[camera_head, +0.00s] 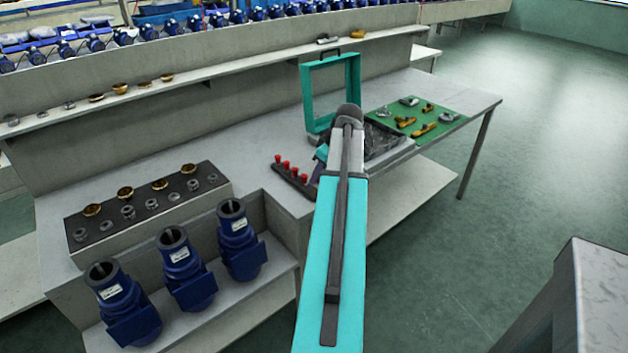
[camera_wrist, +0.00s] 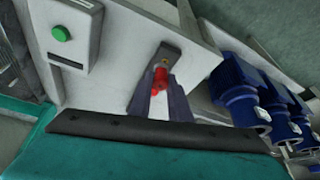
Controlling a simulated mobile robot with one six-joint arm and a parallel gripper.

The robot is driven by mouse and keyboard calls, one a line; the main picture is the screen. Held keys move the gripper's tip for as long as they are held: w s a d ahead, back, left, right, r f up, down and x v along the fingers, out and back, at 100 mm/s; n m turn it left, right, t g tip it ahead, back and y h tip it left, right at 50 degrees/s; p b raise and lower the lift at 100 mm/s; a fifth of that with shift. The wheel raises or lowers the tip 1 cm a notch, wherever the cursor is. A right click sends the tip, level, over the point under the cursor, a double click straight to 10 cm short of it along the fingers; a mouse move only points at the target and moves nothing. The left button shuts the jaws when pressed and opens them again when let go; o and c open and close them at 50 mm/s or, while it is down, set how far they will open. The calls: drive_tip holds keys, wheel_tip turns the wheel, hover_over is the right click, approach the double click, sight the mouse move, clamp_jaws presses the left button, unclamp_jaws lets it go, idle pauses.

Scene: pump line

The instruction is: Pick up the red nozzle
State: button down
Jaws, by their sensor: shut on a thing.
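Several red nozzles (camera_head: 286,166) stand upright in a dark narrow rack (camera_head: 296,184) on the bench, left of the teal case. In the wrist view my gripper (camera_wrist: 160,84) has its two dark fingers close together around a red nozzle (camera_wrist: 160,76). A dark strip, seemingly the rack, shows just behind the fingertips; I cannot tell whether the held nozzle is clear of it.
An open teal case (camera_head: 308,98) stands behind my arm, with a green mat (camera_head: 449,124) of metal fittings to its right. Blue pumps (camera_head: 182,268) stand at the front left, below a dark tray (camera_head: 150,208) of rings. The wrist view shows a green button (camera_wrist: 61,33) on a pale box.

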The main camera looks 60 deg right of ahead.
drive_tip(key=s+d+r+b, duration=0.1)
drive_tip(key=s+d, duration=0.5)
drive_tip(key=s, duration=0.7)
drive_tip(key=shift+d+r+b, duration=0.15)
drive_tip(key=shift+d+b, duration=0.05)
drive_tip(key=shift+b, duration=0.3)
drive_tip(key=shift+w, duration=0.1)
drive_tip(key=w+a+r, duration=0.1)
drive_tip(key=w+a, duration=1.2)
drive_tip(key=w, duration=0.3)
drive_tip(key=w+a+r, duration=0.2)
drive_tip(key=w+a, duration=1.1)
drive_tip(key=w, duration=0.3)
drive_tip(key=w+a+r, duration=0.1)
drive_tip(key=w+a, duration=0.2)
drive_tip(key=a, duration=1)
drive_tip(key=w+a+r, duration=0.1)
drive_tip(key=w+a, duration=0.3)
drive_tip(key=a, duration=0.9)
drive_tip(key=w+a, duration=0.3)
drive_tip(key=a, duration=1)
drive_tip(key=shift+w+a+r, duration=0.25)
drive_tip(key=shift+a+r, duration=0.1)
drive_tip(key=shift+r, duration=0.05)
drive_tip(key=shift+d, duration=0.1)
